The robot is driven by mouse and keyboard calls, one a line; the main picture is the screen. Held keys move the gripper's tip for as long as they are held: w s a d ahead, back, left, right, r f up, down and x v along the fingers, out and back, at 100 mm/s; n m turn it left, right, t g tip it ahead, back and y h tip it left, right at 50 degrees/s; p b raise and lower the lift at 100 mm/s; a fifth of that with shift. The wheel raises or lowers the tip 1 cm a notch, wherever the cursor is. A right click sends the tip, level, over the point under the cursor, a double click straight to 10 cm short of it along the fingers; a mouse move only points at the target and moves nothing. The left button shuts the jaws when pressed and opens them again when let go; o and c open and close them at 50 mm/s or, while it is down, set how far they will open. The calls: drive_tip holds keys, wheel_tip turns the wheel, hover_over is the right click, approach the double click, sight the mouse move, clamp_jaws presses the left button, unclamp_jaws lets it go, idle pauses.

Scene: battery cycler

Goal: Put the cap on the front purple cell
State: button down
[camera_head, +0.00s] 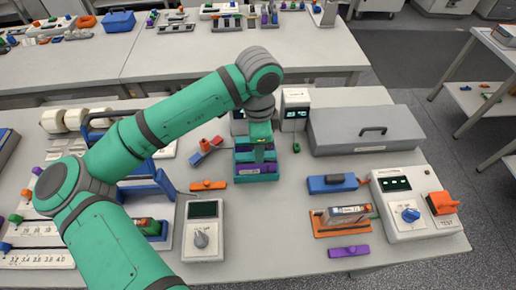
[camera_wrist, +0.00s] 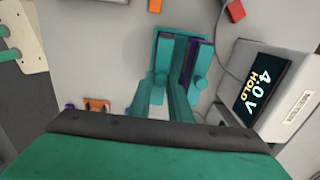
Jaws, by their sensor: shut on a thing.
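A teal holder (camera_head: 243,179) stands mid-table with purple cell parts (camera_head: 267,168) low at its front. In the wrist view the holder (camera_wrist: 162,48) is seen from above, with a dark purple strip (camera_wrist: 191,60) along its right side. My gripper (camera_head: 259,154) points down over the holder. In the wrist view its teal fingers (camera_wrist: 165,95) reach toward the holder's near side. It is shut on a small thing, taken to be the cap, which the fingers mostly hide. I cannot tell whether the cap touches a cell.
An orange bar (camera_head: 208,185) lies left of the holder, and a grey meter (camera_head: 203,230) stands in front. A display box (camera_head: 295,110) is behind; it reads 4.0 V HOLD in the wrist view (camera_wrist: 258,88). At right are a blue block (camera_head: 333,184), a purple bar (camera_head: 349,251) and a cycler (camera_head: 415,205).

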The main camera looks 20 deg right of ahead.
drive_tip(key=shift+w+d+f, duration=0.1)
drive_tip(key=shift+d+f, duration=0.15)
drive_tip(key=shift+f, duration=0.1)
idle(0.5)
drive_tip(key=c, duration=1.1)
unclamp_jaws()
drive_tip(key=shift+a, duration=0.1)
